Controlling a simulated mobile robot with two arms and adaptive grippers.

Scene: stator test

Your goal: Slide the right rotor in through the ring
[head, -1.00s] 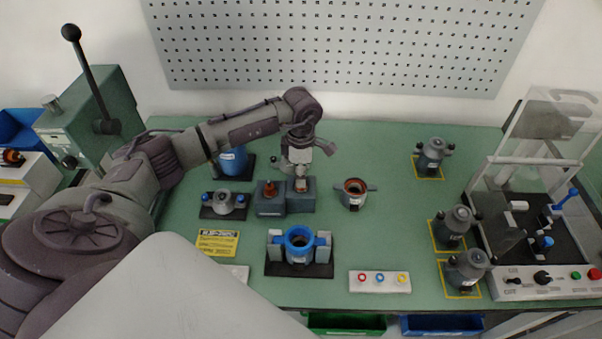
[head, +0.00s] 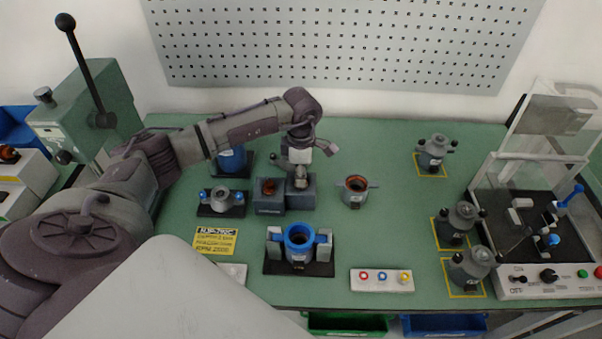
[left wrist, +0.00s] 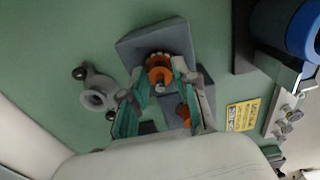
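The right rotor (left wrist: 158,72), copper-orange with a light shaft end, stands in a grey block in the left wrist view. In the head view my left gripper (head: 300,178) is low over the right block and mostly hides this rotor. In the left wrist view the teal-padded fingers (left wrist: 158,90) stand apart on either side of the rotor, with no clear contact. A second rotor (head: 268,187) is in the left block. The blue ring (head: 299,237) sits upright in a holder at the front, its opening upward. It also shows in the left wrist view (left wrist: 302,28). My right gripper is not in view.
A third housing (left wrist: 97,99) shows in the left wrist view. A button strip (head: 382,280) lies right of the holder.

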